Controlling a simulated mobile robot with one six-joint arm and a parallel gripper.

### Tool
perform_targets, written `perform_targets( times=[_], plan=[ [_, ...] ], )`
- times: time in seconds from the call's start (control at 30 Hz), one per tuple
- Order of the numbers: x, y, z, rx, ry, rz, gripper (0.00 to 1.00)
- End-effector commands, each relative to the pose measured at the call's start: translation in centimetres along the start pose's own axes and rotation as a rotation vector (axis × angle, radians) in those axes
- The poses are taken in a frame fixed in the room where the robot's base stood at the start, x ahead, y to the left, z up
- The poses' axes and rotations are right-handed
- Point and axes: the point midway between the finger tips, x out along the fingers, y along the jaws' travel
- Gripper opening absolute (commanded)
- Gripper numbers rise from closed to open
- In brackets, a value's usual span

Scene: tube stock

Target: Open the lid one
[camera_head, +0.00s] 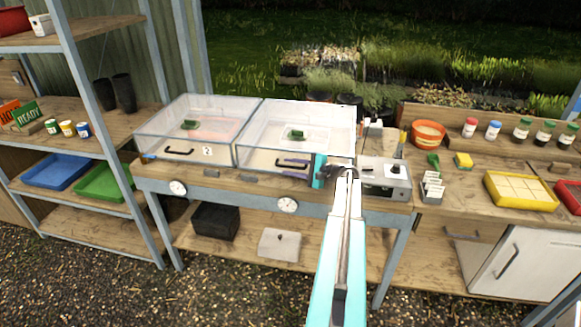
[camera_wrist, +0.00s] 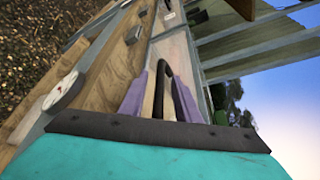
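Two clear-lidded boxes stand side by side on the bench in the head view. The left box (camera_head: 185,130) carries a "2" label. On the right box (camera_head: 262,150), a clear lid (camera_head: 325,118) is down; no number is readable there. My gripper (camera_head: 287,167) is at the front of the right box, its purple fingers at the front handle, largely covering it. In the wrist view, my gripper (camera_wrist: 161,80) has its fingers apart, one on each side of the black handle (camera_wrist: 167,68). Gaps show beside the handle; contact cannot be told.
A grey device (camera_head: 385,180) stands close right of the right box. Dials (camera_head: 287,205) are on the bench's front edge. A yellow tray (camera_head: 520,190) and bottles are farther right. A shelf rack (camera_head: 95,100) stands left.

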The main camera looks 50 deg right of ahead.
Motion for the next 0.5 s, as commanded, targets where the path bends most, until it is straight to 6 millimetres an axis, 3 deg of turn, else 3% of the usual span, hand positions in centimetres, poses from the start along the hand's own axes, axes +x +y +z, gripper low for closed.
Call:
perform_targets(
  times=[0.17, 0.37, 0.5],
  plan=[
    [0.0, 0.02, 0.0, 0.0, 0.0, 0.0, 0.3],
    [-0.01, 0.02, 0.02, 0.0, -0.001, 0.0, 0.0],
    [-0.01, 0.03, 0.02, 0.0, -0.001, 0.0, 0.0]
  ],
)
